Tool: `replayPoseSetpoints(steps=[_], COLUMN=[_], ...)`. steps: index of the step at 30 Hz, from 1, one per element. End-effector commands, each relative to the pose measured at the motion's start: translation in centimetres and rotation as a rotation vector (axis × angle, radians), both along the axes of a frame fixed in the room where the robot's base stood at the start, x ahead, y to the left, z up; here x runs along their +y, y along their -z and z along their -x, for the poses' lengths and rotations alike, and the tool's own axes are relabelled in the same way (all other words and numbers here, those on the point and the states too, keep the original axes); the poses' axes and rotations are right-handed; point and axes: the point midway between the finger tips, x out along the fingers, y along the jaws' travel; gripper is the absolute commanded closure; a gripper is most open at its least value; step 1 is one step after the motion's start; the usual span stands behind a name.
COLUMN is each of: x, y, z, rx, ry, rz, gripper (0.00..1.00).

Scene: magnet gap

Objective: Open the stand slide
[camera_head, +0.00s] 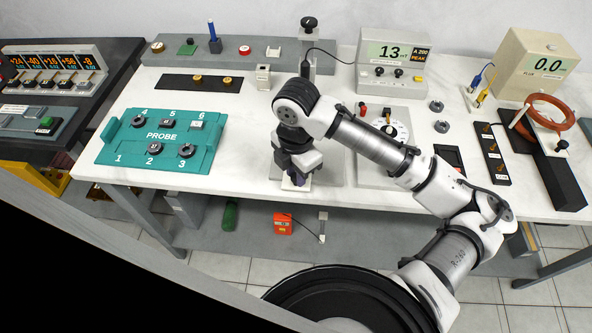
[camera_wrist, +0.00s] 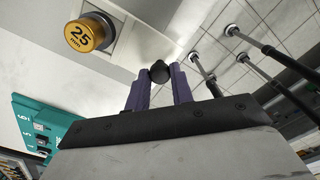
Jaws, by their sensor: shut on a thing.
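My gripper (camera_head: 297,178) points down over the front part of the stand's grey base plate (camera_head: 333,172), near the table's front edge. In the wrist view its two purple fingers (camera_wrist: 159,78) are closed on a small dark round knob (camera_wrist: 160,69). The knob is hidden behind my gripper in the head view. A pale block (camera_head: 289,185) shows just under the fingers and seems to carry the knob. The stand's post with a black top knob (camera_head: 309,24) rises behind my arm. A gold cylinder marked 25 mm (camera_wrist: 88,35) sits beyond the fingers in the wrist view.
A teal PROBE tray (camera_head: 128,155) with several numbered places lies to the left. A meter reading 13 (camera_head: 393,58) stands at the back, and a dial panel (camera_head: 380,170) lies to the right. White table is clear between the tray and the stand.

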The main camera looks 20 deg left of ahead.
Motion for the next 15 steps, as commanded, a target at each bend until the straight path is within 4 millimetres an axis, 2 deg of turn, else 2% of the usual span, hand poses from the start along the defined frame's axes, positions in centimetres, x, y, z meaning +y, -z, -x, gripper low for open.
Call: replayPoseSetpoints(steps=[2,3,7,15], x=[0.00,-0.01,-0.01,0.00], y=[-0.06,-0.06,-0.04,-0.06], z=[-0.07,-0.08,-0.06,-0.04], rx=[-0.002,-0.002,-0.001,-0.001], ry=[0.001,0.001,0.001,0.001], rz=[-0.001,-0.001,0.000,0.000], gripper=[1.00,0.72,0.55,0.55])
